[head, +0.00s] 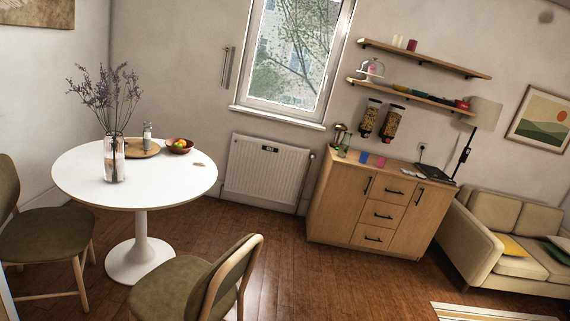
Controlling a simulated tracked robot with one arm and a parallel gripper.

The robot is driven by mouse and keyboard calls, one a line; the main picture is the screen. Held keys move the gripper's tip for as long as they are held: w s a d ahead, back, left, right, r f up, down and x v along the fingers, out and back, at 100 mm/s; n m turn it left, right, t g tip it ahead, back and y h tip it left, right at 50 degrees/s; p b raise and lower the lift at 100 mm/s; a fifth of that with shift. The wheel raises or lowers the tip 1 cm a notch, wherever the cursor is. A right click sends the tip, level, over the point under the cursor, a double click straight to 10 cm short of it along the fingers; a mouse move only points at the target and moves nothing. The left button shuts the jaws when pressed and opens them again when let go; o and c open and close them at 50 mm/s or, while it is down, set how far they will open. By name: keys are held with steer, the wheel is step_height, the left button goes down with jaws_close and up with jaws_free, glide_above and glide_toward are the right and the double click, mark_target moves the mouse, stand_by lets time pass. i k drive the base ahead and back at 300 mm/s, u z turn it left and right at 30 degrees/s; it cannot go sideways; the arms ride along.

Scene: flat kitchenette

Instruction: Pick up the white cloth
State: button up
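I cannot make out a white cloth for certain. A small pale patch (407,172) lies on top of the wooden sideboard (335,205), left of a dark flat object; it is too small to tell what it is. My gripper is not in view.
A round white table (85,180) at left bears a vase (114,160), a wooden tray (140,148) and a fruit bowl (180,147). Another chair (40,222) stands left. A beige sofa (490,225) is at right. Wooden floor (290,265) between table and sideboard is clear.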

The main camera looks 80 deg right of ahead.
mark_target(404, 171)
steer(key=z, duration=3.2)
steer(key=k, duration=0.9)
steer(key=i, duration=0.9)
steer(key=u, duration=0.1)
